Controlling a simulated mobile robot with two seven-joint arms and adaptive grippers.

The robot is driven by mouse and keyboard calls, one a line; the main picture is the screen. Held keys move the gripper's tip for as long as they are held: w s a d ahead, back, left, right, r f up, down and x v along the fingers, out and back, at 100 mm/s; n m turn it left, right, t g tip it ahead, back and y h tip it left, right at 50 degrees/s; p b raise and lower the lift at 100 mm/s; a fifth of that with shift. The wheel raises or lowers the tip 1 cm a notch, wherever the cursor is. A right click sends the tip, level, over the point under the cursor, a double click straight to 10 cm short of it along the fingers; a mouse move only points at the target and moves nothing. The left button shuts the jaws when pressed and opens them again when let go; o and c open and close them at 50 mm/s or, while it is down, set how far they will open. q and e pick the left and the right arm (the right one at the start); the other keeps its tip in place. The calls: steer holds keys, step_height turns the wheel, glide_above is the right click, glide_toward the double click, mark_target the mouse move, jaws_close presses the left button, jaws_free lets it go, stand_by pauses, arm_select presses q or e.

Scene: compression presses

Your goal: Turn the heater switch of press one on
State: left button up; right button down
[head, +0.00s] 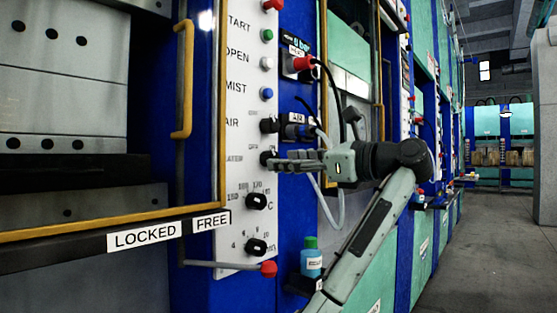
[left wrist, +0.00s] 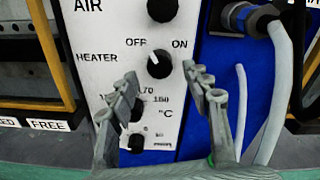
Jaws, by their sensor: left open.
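The heater switch (left wrist: 159,64) is a round black knob on the white control panel (left wrist: 95,45) in the left wrist view. It sits under the labels OFF and ON, and its white mark points up and left, toward OFF. It also shows in the head view (head: 266,158), at the panel's right edge. My left gripper (left wrist: 155,80) is open, with one finger on each side below the knob in the picture. In the head view my left gripper (head: 276,160) points left at the knob. Its fingertips appear close to the knob; I cannot tell whether they touch. My right gripper is in neither view.
The AIR knob (left wrist: 162,9) is above, and the temperature knob (head: 256,201) and another dial (head: 255,246) are below. Hoses (left wrist: 279,80) hang at right. A red-tipped lever (head: 268,268) and a blue bottle (head: 311,260) are lower. The floor (head: 460,260) at right is clear.

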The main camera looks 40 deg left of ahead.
arm_select(q)
steer(key=a, duration=0.3)
steer(key=shift+w, duration=0.1)
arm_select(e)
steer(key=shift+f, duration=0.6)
arm_select(q)
steer(key=shift+c, duration=0.6)
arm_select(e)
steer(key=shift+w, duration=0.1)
arm_select(q)
jaws_close()
